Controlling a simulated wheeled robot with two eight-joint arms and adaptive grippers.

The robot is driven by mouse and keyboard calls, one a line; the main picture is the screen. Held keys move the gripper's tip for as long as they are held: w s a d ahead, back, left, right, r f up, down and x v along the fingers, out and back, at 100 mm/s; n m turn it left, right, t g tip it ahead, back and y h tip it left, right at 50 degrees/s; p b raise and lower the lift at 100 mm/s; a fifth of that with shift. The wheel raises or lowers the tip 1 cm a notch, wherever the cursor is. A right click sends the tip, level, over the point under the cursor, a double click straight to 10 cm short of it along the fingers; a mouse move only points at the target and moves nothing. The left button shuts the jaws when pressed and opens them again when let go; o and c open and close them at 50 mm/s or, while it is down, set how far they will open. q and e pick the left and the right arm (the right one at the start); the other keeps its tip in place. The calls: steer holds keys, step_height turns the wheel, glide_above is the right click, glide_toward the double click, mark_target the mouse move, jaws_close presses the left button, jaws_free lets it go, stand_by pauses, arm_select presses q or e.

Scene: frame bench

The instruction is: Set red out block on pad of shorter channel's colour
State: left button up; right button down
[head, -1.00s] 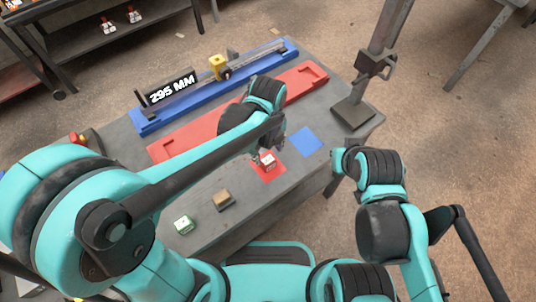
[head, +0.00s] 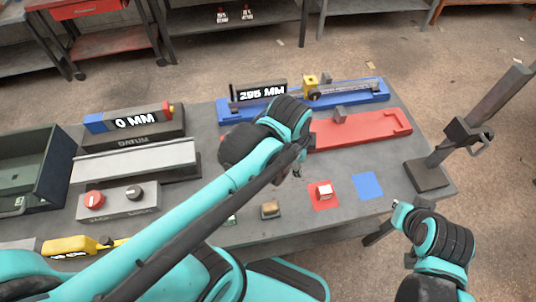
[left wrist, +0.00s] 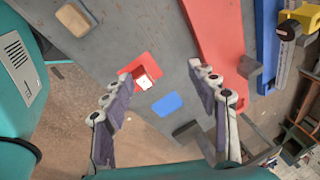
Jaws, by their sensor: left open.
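The red block (head: 325,191), with a pale top, sits on the red pad (head: 315,203). The blue pad (head: 367,186) to its right is bare. The blue channel (head: 372,97) lies at the back, with a 295 MM display (head: 262,92) by it. The red channel (head: 365,129) lies in front, its left part hidden by my left arm. My left gripper (head: 298,168) is open and empty, above and left of the red block. In the left wrist view the red block (left wrist: 146,82) shows between the spread fingers (left wrist: 160,72), nearer the left one.
A tan block (head: 270,210) lies left of the red pad; a green block (head: 232,219) is mostly hidden by my arm. A 0 MM display (head: 135,121), knob box (head: 118,203) and dark bin (head: 62,175) stand left. A post (head: 478,115) stands at the right edge.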

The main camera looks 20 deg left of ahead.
arm_select(q)
steer(key=s+a+n+t, duration=0.3)
steer(key=a+n, duration=0.5)
steer(key=n, duration=0.6)
steer(key=shift+s+r+n+t+y, duration=0.2)
steer(key=shift+n+t+y, duration=0.1)
steer(key=shift+y, duration=0.1)
steer(key=shift+f+b, duration=0.4)
